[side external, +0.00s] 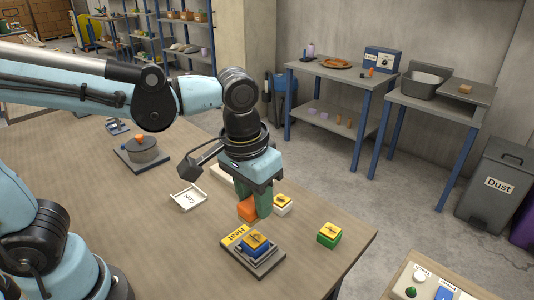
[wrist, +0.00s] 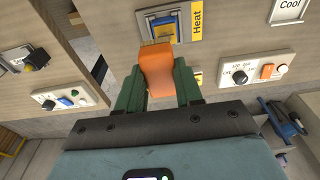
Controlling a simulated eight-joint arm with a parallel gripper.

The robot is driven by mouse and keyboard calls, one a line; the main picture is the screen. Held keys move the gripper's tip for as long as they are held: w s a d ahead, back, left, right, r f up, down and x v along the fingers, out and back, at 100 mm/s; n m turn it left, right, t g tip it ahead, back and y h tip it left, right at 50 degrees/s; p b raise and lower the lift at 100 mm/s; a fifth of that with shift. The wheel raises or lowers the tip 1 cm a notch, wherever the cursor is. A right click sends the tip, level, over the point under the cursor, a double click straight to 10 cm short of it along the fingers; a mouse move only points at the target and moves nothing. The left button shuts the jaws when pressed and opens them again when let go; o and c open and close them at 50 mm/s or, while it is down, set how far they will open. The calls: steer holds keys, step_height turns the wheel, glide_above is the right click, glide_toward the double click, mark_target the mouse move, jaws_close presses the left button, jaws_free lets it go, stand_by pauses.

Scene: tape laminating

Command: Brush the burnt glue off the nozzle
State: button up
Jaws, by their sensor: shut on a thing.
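My gripper (side external: 254,205) has green fingers and is shut on an orange piece (side external: 247,210), low over the table behind the heat plate. The dark heat plate (side external: 268,266), with a yellow "Heat" label, bears a blue block with a yellow top (side external: 256,242). In the wrist view the blue block (wrist: 163,28) lies just beyond the orange piece. I cannot pick out a nozzle or burnt glue.
A white-based block (side external: 282,204) stands close right of my gripper, a green-based block (side external: 329,235) farther right. Control panels (wrist: 255,72) show below the table top. The near-left table is clear.

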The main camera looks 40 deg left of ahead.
steer(key=shift+w+d, duration=0.25)
steer(key=shift+d, duration=0.2)
steer(key=shift+f, duration=3.8)
steer(key=shift+a+r, duration=0.2)
steer(key=shift+a, duration=0.55)
steer(key=shift+c, duration=0.3)
steer(key=shift+a+f, duration=0.15)
steer(key=shift+a, duration=0.4)
steer(key=shift+a+f, duration=0.15)
steer(key=shift+a, duration=0.4)
steer(key=shift+a+r, duration=0.1)
steer(key=shift+a, duration=0.05)
steer(key=shift+d+f, duration=0.2)
steer(key=shift+d, duration=0.65)
steer(key=shift+d+r, duration=0.1)
steer(key=shift+d, duration=1.05)
steer(key=shift+r, duration=4)
steer(key=shift+f, duration=0.15)
